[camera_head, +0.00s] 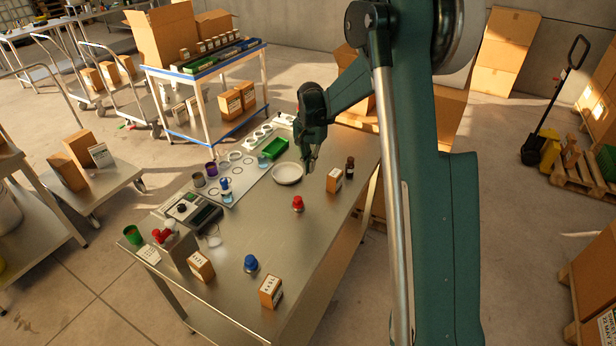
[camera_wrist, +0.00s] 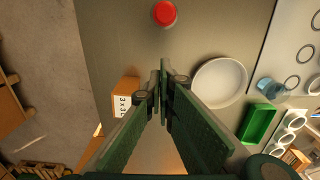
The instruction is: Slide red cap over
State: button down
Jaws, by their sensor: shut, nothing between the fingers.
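The red cap (camera_head: 298,203) stands on the metal table (camera_head: 270,222), near its middle. In the wrist view the red cap (camera_wrist: 165,13) shows at the top, beyond my fingertips. My gripper (camera_head: 311,166) is above the table's far right part, beside the white dish. In the wrist view my gripper (camera_wrist: 163,88) has its fingertips together with nothing between them. It is apart from the red cap. A blue cap (camera_head: 250,263) stands nearer the table's front.
A white dish (camera_head: 287,174), a labelled box (camera_head: 334,180) and a dark bottle (camera_head: 350,167) stand close to my gripper. A green tray (camera_head: 273,148) is behind the dish. A scale-like device (camera_head: 194,211) stands at left. The table around the red cap is clear.

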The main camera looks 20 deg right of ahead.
notch_tip(320, 180, down, 9)
jog(key=shift+s+a+f, duration=0.1)
jog(key=shift+f, duration=0.25)
jog(key=shift+s+a+r, duration=0.1)
jog(key=shift+s+a, duration=1.15)
jog(key=shift+s, duration=0.05)
jog(key=shift+a, duration=0.1)
jog(key=shift+s, duration=0.1)
jog(key=s+a+b, duration=0.5)
jog(key=s+a, duration=0.9)
jog(key=shift+s+a, duration=0.15)
jog(key=shift+a, duration=0.05)
